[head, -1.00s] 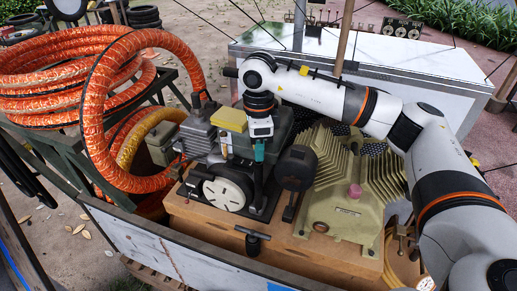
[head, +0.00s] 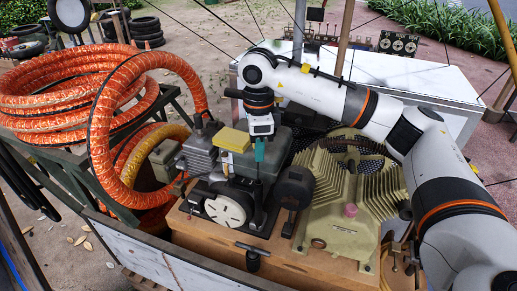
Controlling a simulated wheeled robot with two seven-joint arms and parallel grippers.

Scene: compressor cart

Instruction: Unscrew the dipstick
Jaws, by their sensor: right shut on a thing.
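My right gripper (head: 260,150) points down over the middle of the engine block (head: 272,140), behind the white wheel (head: 225,210). Its teal fingers are shut, and what they grip is small and mostly hidden by them; I take it to be the dipstick. I cannot tell whether it is still seated in the engine. A dark upright part of the machine stands just below the fingertips. My left gripper is not in view.
A yellow box (head: 233,139) sits close left of the fingers. A coiled orange hose (head: 60,88) lies left. A white table (head: 440,85) stands behind.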

